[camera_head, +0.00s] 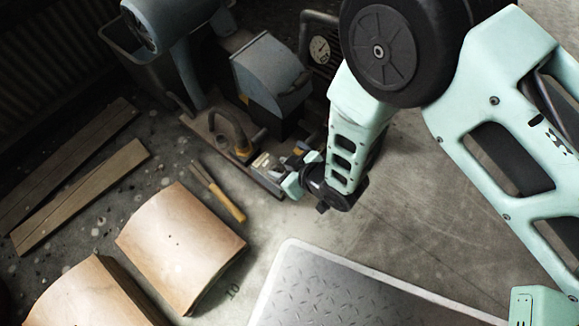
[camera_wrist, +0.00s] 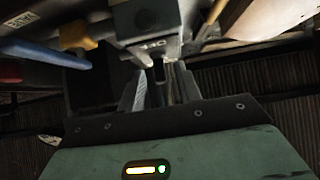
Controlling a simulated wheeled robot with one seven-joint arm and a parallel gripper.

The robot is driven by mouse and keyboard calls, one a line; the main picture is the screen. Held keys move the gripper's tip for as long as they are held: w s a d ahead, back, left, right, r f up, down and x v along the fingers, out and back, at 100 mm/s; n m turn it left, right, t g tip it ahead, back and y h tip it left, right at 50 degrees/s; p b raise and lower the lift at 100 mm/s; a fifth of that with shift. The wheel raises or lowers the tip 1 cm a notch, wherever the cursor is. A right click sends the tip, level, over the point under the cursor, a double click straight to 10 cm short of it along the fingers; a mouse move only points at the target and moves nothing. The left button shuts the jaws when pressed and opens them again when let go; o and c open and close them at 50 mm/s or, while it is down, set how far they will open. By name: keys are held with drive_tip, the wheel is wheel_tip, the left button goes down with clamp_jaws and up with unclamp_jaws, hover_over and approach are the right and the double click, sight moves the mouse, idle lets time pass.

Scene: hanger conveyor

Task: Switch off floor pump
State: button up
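The floor pump is a blue-grey machine (camera_head: 268,75) on a low base at the upper middle of the head view, with a round gauge (camera_head: 320,50) beside it. My gripper (camera_head: 291,172) is low at the front right of its base, close to small grey and yellow fittings. A narrow dark gap shows between the fingers. The tips are at or very near the block. Whether they hold anything is unclear. No switch is clearly identifiable.
A yellow-handled tool (camera_head: 218,190) lies on the floor left of my gripper. Curved tan panels (camera_head: 180,245) and wooden planks (camera_head: 80,195) lie farther left. A metal tread plate (camera_head: 350,295) is in front. A yellow part (camera_wrist: 77,35) and a blue bar (camera_wrist: 45,53) are near the fingers.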

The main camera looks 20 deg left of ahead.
drive_tip(key=p+v, duration=0.8)
drive_tip(key=v, duration=0.9)
drive_tip(key=shift+d, duration=0.15)
drive_tip(key=shift+s+r, duration=0.1)
drive_tip(key=shift+r, duration=0.05)
drive_tip(key=w+d+r+m+h+p, duration=0.1)
drive_tip(key=w+d+r+m+h, duration=0.15)
drive_tip(key=r, duration=0.55)
drive_tip(key=w+d+r+m+h+p, duration=0.15)
drive_tip(key=w+r, duration=0.25)
drive_tip(key=r, duration=0.5)
drive_tip(key=s+d+r+m+g+h, duration=0.1)
drive_tip(key=s+d+r+h, duration=0.1)
drive_tip(key=s+d+r, duration=0.3)
drive_tip(key=s+d+r+m+g+h+p, duration=0.1)
drive_tip(key=d+r, duration=0.3)
drive_tip(key=r, duration=0.3)
drive_tip(key=s+d+r+m+g+h, duration=0.1)
drive_tip(key=s+d+r+h, duration=0.1)
drive_tip(key=s+d+r, duration=0.3)
wheel_tip(320, 180, up, 38)
drive_tip(key=w+a+p, duration=0.1)
drive_tip(key=p, duration=3.7)
drive_tip(key=shift+w+a+r, duration=0.2)
drive_tip(key=shift+w+r, duration=0.05)
drive_tip(key=shift+w, duration=0.05)
